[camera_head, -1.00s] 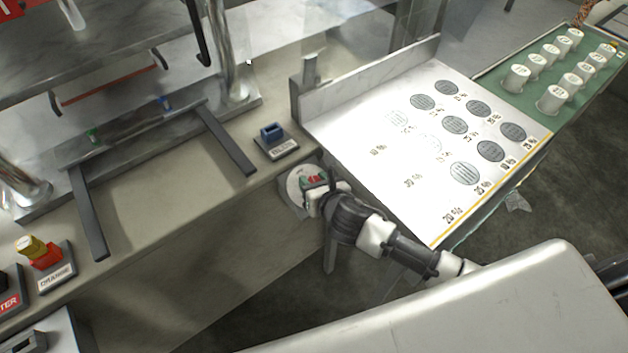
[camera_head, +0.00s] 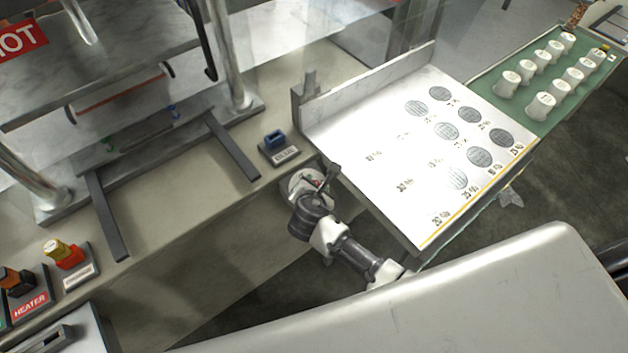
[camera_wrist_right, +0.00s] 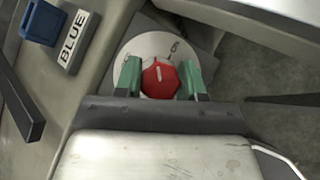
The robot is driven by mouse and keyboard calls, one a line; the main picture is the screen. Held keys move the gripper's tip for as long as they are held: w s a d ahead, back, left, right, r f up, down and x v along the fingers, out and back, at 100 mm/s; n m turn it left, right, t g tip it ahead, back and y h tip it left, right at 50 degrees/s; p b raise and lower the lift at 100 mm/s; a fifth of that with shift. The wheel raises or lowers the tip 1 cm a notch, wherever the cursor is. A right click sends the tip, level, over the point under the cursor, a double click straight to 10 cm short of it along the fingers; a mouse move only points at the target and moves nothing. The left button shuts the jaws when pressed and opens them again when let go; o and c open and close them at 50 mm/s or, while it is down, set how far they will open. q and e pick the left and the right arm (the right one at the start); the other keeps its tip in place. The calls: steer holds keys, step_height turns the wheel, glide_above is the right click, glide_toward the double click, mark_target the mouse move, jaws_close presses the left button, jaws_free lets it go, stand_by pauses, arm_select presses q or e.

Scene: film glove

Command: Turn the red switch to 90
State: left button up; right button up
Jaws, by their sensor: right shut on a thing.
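The red switch (camera_wrist_right: 160,79) is a faceted red knob with a white line on its face, in the middle of the right wrist view. The line points nearly straight up there, leaning slightly left. The knob sits on a round pale dial (camera_wrist_right: 150,47) with small dark markings I cannot read for sure. My right gripper (camera_wrist_right: 159,82) has its two green fingers on either side of the knob, shut on it. In the head view the dial (camera_head: 291,184) is on the bench's front face, and my right gripper (camera_head: 318,184) largely hides the knob. My left gripper is not in view.
A blue switch (camera_head: 274,139) with a label stands on the bench top beside the dial. A white sloped panel (camera_head: 395,190) with grey discs lies close to the right of my right wrist. Yellow-red (camera_head: 66,254) and heater (camera_head: 22,284) switches stand at the far left.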

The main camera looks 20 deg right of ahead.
steer(key=m+g+p, duration=0.1)
steer(key=m, duration=0.1)
steer(key=m+g+h+p, duration=0.1)
steer(key=m, duration=0.1)
steer(key=shift+r+m+g+p, duration=0.15)
steer(key=shift+m+g+p, duration=0.15)
steer(key=shift+p, duration=0.05)
steer(key=shift+m+g+h+p, duration=0.3)
steer(key=shift+m+g+p, duration=0.5)
steer(key=shift+m, duration=0.5)
steer(key=shift+g, duration=0.3)
steer(key=o, duration=0.9)
steer(key=shift+f, duration=0.2)
steer(key=v, duration=1)
steer(key=shift+s+a+r, duration=0.15)
steer(key=shift+s+r, duration=0.05)
steer(key=shift+r, duration=0.15)
